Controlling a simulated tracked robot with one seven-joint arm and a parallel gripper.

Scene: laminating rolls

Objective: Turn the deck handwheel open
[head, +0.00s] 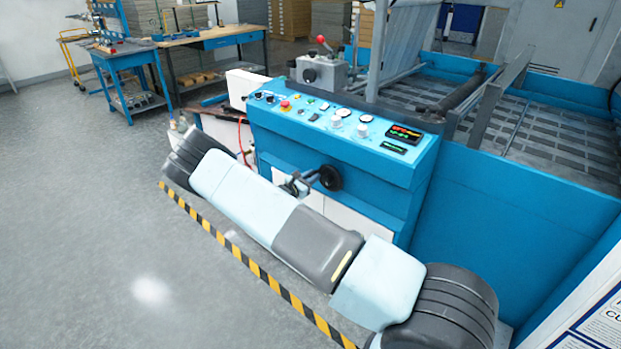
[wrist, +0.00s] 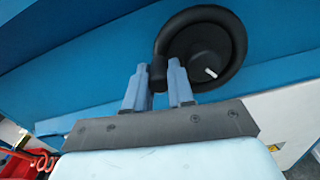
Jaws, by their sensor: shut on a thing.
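The handwheel (wrist: 205,52) is a black round wheel on the blue front of the machine. A short white mark shows near the lower right of its hub in the wrist view. In the head view the handwheel (head: 331,177) sits below the control panel.
A sloped control panel (head: 340,130) with knobs, gauges and a red button is above the wheel. A lever with a red knob (head: 321,40) stands behind it. Yellow-black floor tape (head: 250,264) runs before the machine. The grey floor (head: 90,220) at left is clear.

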